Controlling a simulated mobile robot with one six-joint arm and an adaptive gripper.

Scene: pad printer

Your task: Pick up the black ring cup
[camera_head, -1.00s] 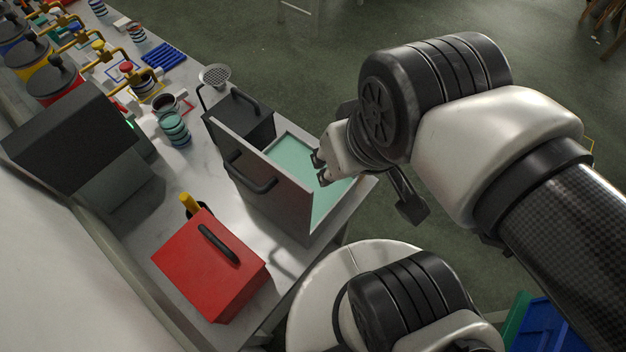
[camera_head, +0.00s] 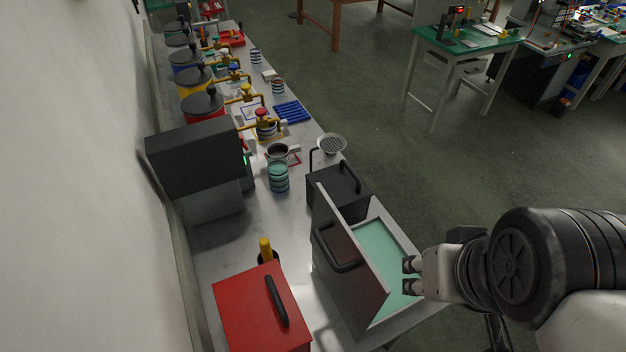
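Several small cups stand along the bench. A pale cup with dark bands (camera_head: 256,57) is at the far end, and a cup with dark and reddish bands (camera_head: 278,86) stands nearer. A banded cup (camera_head: 266,130) is under the red-topped tap, and a cup with a dark inside (camera_head: 278,153) stands behind a teal cup (camera_head: 278,180). I cannot tell which one is the black ring cup. My gripper (camera_head: 408,275) is at the right, over the teal-lined grey box (camera_head: 375,241), well away from the cups. Its fingers are apart with nothing between them.
A dark box (camera_head: 340,190), a round strainer (camera_head: 332,144) and a red box (camera_head: 262,308) stand on the bench. Dark-lidded drums and yellow taps (camera_head: 246,92) line the back. A blue rack (camera_head: 292,111) lies near the front edge.

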